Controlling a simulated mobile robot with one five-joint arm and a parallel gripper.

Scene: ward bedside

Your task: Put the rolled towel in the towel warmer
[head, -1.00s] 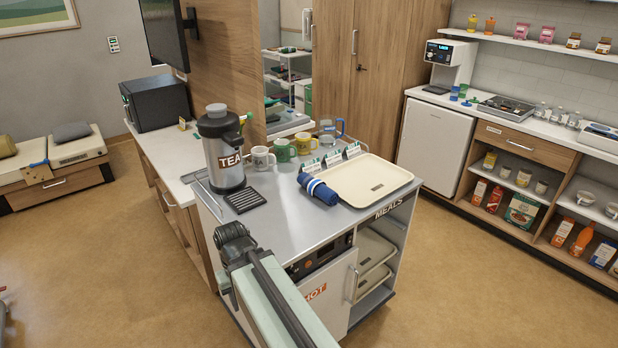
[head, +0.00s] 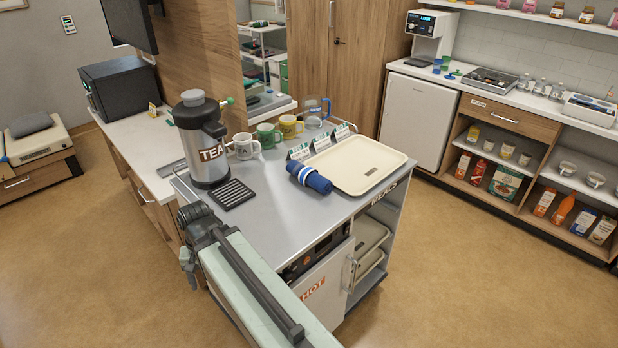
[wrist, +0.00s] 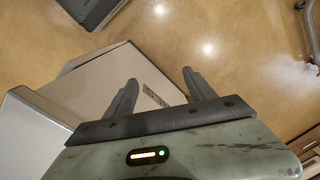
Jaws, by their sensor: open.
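The rolled towel (head: 312,179) is blue with white stripes. It lies on the grey top of the cart, against the near left edge of a cream tray (head: 362,166). A dark box-shaped appliance (head: 122,92) stands on the white counter at left; I cannot tell whether it is the towel warmer. The cart has a door marked HOT (head: 322,290), which looks shut. My gripper (wrist: 159,90) is open and empty in the wrist view, its fingers apart, with a pale surface and the floor beyond. In the head view my arm crosses the cart's front left; I cannot make out the fingertips.
A TEA urn (head: 203,140), a black drip grid (head: 231,194) and several mugs share the cart top, with small cards behind the towel. A wood partition (head: 205,60) rises behind. Open floor (head: 465,270) lies right of the cart.

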